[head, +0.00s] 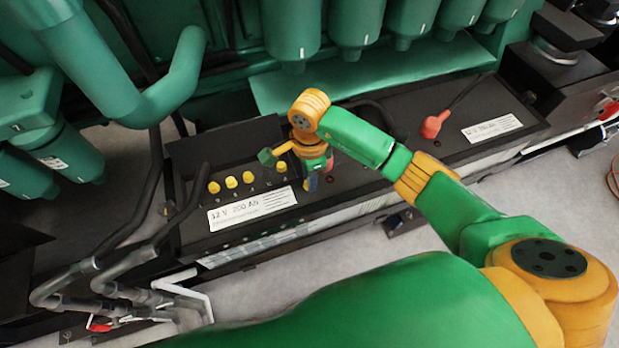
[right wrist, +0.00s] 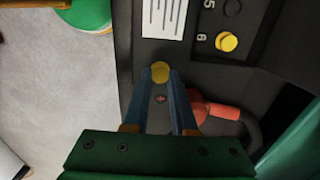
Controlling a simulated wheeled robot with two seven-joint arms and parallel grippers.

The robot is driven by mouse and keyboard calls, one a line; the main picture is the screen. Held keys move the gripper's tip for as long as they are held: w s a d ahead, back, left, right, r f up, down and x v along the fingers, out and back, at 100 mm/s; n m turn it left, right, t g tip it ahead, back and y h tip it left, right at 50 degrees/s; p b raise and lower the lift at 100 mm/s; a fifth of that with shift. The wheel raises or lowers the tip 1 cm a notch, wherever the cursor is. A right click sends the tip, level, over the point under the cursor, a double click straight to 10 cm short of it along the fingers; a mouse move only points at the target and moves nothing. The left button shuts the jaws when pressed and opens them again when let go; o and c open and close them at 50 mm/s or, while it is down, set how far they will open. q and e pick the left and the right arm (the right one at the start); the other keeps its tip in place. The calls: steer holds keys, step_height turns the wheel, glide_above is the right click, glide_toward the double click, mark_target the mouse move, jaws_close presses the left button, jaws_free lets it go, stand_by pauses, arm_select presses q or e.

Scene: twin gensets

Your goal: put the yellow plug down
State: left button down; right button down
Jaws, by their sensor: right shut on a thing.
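My right gripper (head: 312,182) is over the right end of the near battery's top in the head view. In the right wrist view its two blue fingers (right wrist: 161,78) are shut on a yellow plug (right wrist: 160,71), which shows between their tips. The gap between the held plug and the battery top is hard to judge. Other yellow plugs (head: 231,182) sit in a row on the battery (head: 186,158). One seated plug (right wrist: 227,41) by the number 6 also shows in the right wrist view, beside an empty dark hole (right wrist: 232,8) by the number 5. My left gripper is out of view.
A red terminal cover (right wrist: 215,112) with a black cable lies close to the right of the fingers in the wrist view. A white label (head: 252,208) lies on the battery's front edge. Green engine cylinders (head: 355,25) stand behind. Black hoses (head: 152,195) rise at left.

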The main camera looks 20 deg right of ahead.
steer(key=shift+f, duration=0.5)
steer(key=shift+f+b, duration=0.2)
steer(key=shift+b, duration=0.1)
steer(key=c, duration=0.7)
jaws_free()
step_height(320, 180, up, 12)
steer(key=shift+r, duration=0.25)
